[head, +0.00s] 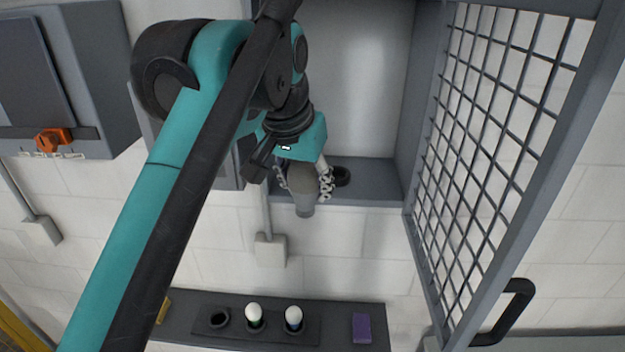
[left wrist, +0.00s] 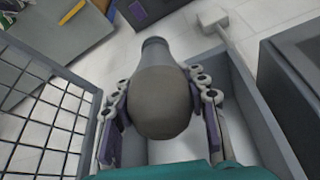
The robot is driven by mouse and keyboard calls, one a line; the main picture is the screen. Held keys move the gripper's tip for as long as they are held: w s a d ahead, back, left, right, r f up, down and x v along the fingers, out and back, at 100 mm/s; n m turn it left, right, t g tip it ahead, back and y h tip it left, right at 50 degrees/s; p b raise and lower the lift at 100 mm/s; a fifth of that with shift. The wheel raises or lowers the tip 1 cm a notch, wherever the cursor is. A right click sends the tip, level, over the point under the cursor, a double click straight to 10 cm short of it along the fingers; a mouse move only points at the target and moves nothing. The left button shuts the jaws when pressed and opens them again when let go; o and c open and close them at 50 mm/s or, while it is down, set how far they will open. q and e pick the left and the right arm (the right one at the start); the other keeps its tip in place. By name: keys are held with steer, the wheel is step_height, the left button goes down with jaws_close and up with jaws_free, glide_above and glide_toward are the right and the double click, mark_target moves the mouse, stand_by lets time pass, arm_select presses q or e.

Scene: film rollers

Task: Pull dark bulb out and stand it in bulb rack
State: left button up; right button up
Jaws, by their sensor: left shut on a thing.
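The dark bulb (head: 304,181) is grey and hangs in my left gripper (head: 306,180) near the lower edge of the open cabinet. My left gripper is shut on it, one finger on each side. In the left wrist view the bulb (left wrist: 160,100) fills the middle between the fingers (left wrist: 160,105), its narrow neck pointing away. The bulb rack (head: 263,325) lies on the shelf below. Its left hole (head: 219,320) is empty. My right gripper is not in view.
A black socket (head: 342,176) sits at the cabinet's bottom (head: 370,182). The wire-mesh door (head: 480,130) stands open on the right, with a black handle (head: 505,312). A purple block (head: 361,328) lies right of the rack. A grey box with an orange switch (head: 52,139) is at left.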

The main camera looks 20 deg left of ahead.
arm_select(q)
steer(key=shift+r+p, duration=2)
steer(key=shift+r, duration=0.35)
steer(key=shift+f, duration=0.1)
